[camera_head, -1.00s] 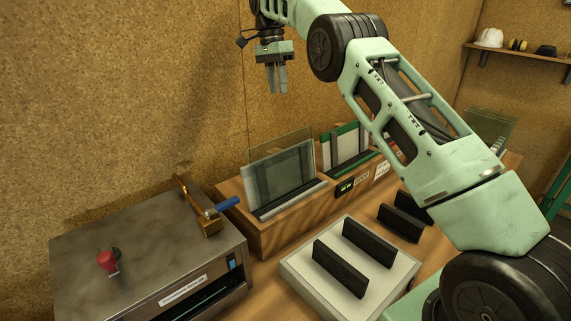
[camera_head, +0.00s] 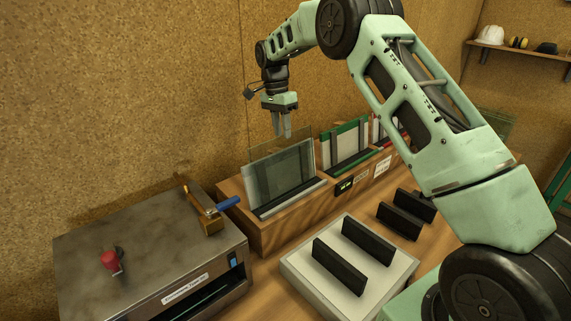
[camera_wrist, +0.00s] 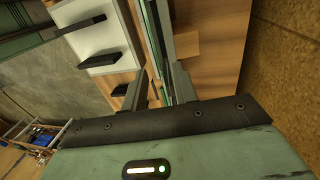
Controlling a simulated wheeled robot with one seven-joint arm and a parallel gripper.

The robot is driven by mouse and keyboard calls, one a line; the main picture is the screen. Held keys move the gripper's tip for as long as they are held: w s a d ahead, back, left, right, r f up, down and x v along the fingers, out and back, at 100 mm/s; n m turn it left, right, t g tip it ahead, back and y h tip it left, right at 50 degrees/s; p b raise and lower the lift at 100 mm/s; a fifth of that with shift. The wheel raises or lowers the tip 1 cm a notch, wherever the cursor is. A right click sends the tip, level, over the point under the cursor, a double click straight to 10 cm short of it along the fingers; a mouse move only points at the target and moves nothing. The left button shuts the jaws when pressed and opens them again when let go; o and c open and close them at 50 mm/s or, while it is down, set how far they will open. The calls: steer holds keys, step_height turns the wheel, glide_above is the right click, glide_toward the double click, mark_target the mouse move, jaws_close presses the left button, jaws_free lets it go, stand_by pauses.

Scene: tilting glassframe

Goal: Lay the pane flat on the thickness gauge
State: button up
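Clear glass panes (camera_head: 283,172) stand upright, overlapping, in the nearer bay of a wooden rack (camera_head: 262,238); one rises higher at the back. My gripper (camera_head: 282,136) points down at the top edge of the taller pane. In the wrist view my gripper (camera_wrist: 158,92) has its two fingers apart, with a thin pane edge (camera_wrist: 154,40) running towards the gap; contact cannot be told. A white block (camera_head: 318,289) with two black bars stands in front of the rack. A grey-topped box (camera_head: 140,245) with a label stands at left. I cannot read which is the thickness gauge.
A green-framed panel (camera_head: 348,140) stands in the rack's farther bay. Two more black bars (camera_head: 399,222) lie right of the white block. A cork wall stands close behind.

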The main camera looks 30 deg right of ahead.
mark_target(282, 143)
steer(key=shift+s+a+f+p, duration=0.15)
steer(key=shift+f+p, duration=0.35)
steer(key=shift+f, duration=0.5)
steer(key=shift+s+a+f+p, duration=0.1)
steer(key=shift+s+f+p, duration=0.15)
steer(key=shift+f+p, duration=0.5)
steer(key=shift+f, duration=0.2)
steer(key=c, duration=0.6)
jaws_close()
steer(key=shift+d+r, duration=0.1)
